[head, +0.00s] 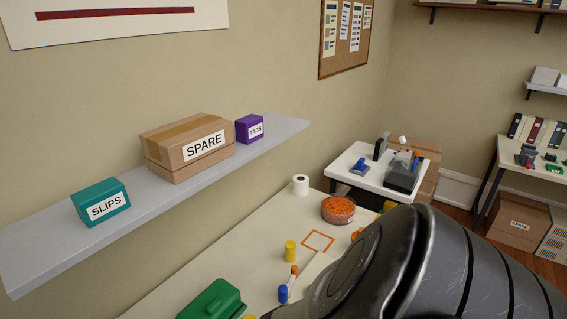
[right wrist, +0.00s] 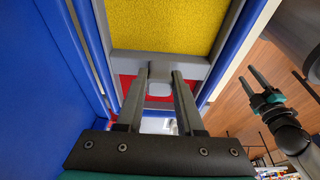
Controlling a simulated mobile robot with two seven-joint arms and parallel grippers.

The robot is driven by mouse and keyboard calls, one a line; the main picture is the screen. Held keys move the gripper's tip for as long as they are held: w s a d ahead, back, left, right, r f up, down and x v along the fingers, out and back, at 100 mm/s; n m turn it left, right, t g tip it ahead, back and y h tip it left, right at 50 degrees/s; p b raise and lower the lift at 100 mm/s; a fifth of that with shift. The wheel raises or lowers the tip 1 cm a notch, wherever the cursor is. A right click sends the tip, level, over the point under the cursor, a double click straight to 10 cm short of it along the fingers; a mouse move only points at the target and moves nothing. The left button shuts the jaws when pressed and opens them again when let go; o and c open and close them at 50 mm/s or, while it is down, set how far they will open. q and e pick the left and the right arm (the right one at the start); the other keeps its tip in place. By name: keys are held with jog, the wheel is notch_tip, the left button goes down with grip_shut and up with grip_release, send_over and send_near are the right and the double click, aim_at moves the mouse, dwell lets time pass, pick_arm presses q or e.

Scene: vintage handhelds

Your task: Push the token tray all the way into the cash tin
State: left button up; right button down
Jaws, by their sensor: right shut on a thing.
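In the right wrist view, the blue walls of what looks like the cash tin (right wrist: 235,52) run along both sides. Between them is a grey-framed tray, apparently the token tray (right wrist: 125,58), with a yellow panel above its grey front bar and red below. My right gripper (right wrist: 160,76) is shut on the small grey knob (right wrist: 159,89) at the middle of that bar. How deep the tray sits is hard to tell. My left gripper (right wrist: 256,84) is at the right, empty, its fingers apart. Neither tin nor tray shows in the head view.
In the head view my dark arm covers the lower right. The cream table (head: 215,272) holds a green case (head: 212,300), a round tub of orange pieces (head: 338,209), a paper roll (head: 300,184) and small coloured pieces. A wall shelf (head: 50,238) carries boxes.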

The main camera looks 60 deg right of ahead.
jog(key=shift+f+b, duration=0.5)
jog(key=shift+f, duration=0.1)
jog(key=shift+c, duration=2.3)
grip_release()
jog(key=shift+c, duration=1.4)
notch_tip(320, 180, up, 5)
jog(key=p, duration=0.5)
jog(key=shift+r+p, duration=1.1)
jog(key=shift+r, duration=0.25)
jog(key=shift+f, duration=0.1)
